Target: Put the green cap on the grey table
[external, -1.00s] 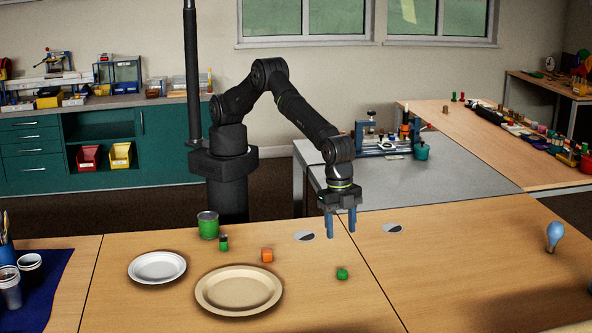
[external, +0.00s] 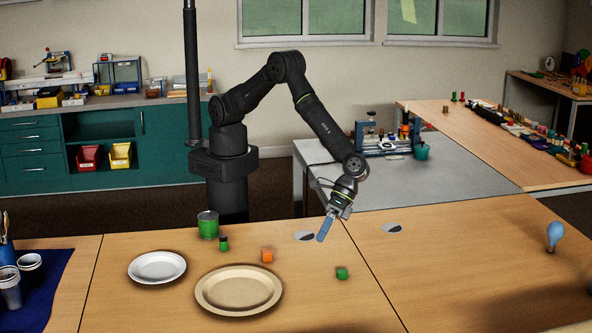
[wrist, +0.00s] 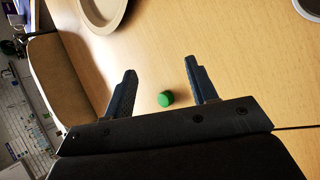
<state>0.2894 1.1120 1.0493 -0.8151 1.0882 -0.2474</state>
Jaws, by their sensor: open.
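A small green cap (external: 342,273) lies on the wooden table, right of the beige plate. It also shows in the wrist view (wrist: 166,98), in line with the space between my fingers and nearer the right one. My gripper (external: 324,230) is tilted above the table, behind the cap and apart from it. In the wrist view my gripper (wrist: 157,82) is open, with nothing between its fingers. The grey table (external: 430,185) stands behind the wooden table, to the right of my arm's base.
A beige plate (external: 207,291), a white plate (external: 157,258), an orange cube (external: 267,255), a small green-and-black jar (external: 224,243) and a green can (external: 207,215) stand left of the cap. A blue bulb (external: 554,236) is far right. A blue device (external: 375,146) stands on the grey table's back part.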

